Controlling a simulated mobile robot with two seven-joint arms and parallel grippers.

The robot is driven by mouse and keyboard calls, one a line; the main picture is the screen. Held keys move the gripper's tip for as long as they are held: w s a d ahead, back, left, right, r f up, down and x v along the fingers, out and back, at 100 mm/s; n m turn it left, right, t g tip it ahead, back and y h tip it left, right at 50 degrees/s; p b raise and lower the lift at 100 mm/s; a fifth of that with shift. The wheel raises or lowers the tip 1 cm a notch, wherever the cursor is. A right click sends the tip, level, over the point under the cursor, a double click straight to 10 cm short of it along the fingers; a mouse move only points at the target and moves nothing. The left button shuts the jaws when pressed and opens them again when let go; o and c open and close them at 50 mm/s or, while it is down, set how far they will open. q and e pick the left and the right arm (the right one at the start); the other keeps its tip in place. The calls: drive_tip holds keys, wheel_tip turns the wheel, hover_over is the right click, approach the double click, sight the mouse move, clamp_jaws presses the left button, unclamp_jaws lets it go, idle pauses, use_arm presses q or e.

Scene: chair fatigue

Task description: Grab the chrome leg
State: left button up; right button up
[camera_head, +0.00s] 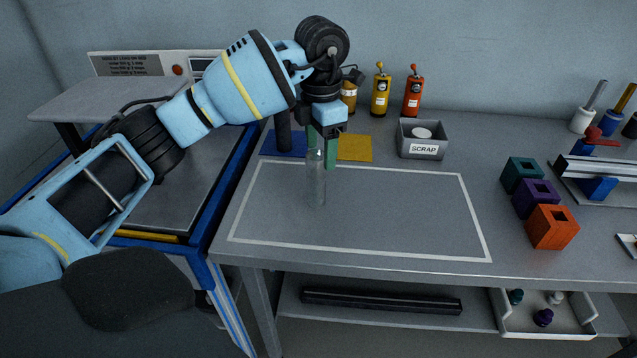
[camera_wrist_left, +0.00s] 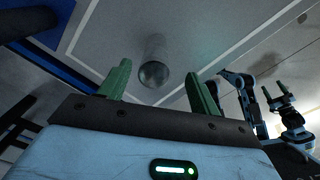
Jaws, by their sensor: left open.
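The chrome leg (camera_head: 316,185) stands upright on the table, inside the white outlined area near its left end. In the left wrist view its round shiny end (camera_wrist_left: 153,75) shows between my green fingers. My left gripper (camera_head: 321,160) is open, its fingers pointing down at the upper part of the leg. I cannot tell whether a finger touches it. My right arm shows small at the right of the left wrist view, with its gripper (camera_wrist_left: 284,88) too small to read.
A dark post (camera_head: 283,130) stands on the blue mat behind the leg, beside a yellow mat (camera_head: 355,148). A scrap bin (camera_head: 423,140), bottles (camera_head: 381,92) and coloured blocks (camera_head: 553,228) stand further right. The outlined area right of the leg is clear.

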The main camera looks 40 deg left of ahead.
sight(317, 174)
use_arm(q)
drive_tip(key=shift+f, duration=1.3)
drive_tip(key=shift+s+a+f, duration=0.1)
drive_tip(key=shift+a+f, duration=0.1)
drive_tip(key=shift+f, duration=1.1)
drive_tip(key=shift+s+a+f, duration=0.1)
drive_tip(key=shift+a+f, duration=0.1)
drive_tip(key=shift+f, duration=1.1)
drive_tip(key=c, duration=1.1)
drive_tip(key=shift+c, duration=0.5)
drive_tip(key=shift+w+r, duration=0.1)
drive_tip(key=shift+r, duration=0.1)
